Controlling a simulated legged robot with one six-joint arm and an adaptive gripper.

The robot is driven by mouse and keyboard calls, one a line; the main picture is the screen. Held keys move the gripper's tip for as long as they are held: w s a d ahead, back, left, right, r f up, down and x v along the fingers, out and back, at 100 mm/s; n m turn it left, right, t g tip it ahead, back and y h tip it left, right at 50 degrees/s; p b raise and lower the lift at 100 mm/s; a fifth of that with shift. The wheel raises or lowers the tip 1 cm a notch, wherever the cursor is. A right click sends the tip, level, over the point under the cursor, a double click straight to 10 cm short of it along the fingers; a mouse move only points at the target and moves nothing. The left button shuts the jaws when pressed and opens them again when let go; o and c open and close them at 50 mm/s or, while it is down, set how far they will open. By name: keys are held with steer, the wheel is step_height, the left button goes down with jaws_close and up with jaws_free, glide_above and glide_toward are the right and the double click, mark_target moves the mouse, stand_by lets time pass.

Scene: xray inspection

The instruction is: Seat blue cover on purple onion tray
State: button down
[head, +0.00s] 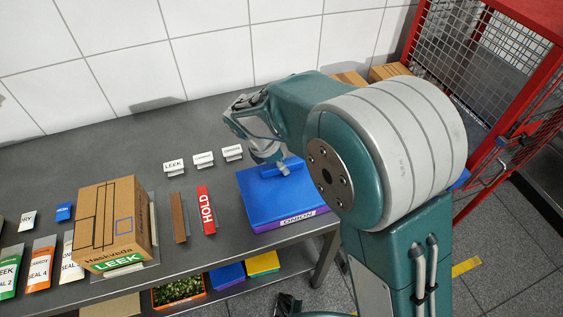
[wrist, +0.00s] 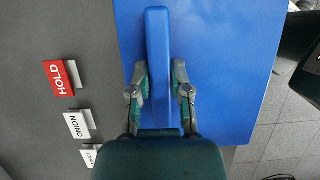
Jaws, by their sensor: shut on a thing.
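The blue cover (head: 289,200) lies on top of the purple onion tray (head: 291,223), which carries an "ONION" label on its front. The cover looks flat and lined up with the tray. A small gap or tilt between them cannot be told. In the wrist view the cover (wrist: 230,60) is a wide blue plate with a raised bar handle (wrist: 158,50) across it. My gripper (wrist: 160,85) is shut on that handle, with one finger on each side. In the head view my gripper (head: 272,160) is partly hidden by my arm.
A red HOLD sign (head: 206,209) and a brown bar (head: 179,217) lie left of the tray. Small LEEK, CARROT and ONION signs stand behind. A cardboard LEEK box (head: 115,222) stands further left. A red mesh cage (head: 500,60) is at right. The table edge is just right of the tray.

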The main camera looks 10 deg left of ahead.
steer(key=shift+f, duration=0.45)
steer(key=shift+c, duration=2.4)
jaws_free()
steer(key=v, duration=1.2)
steer(key=shift+w, duration=0.1)
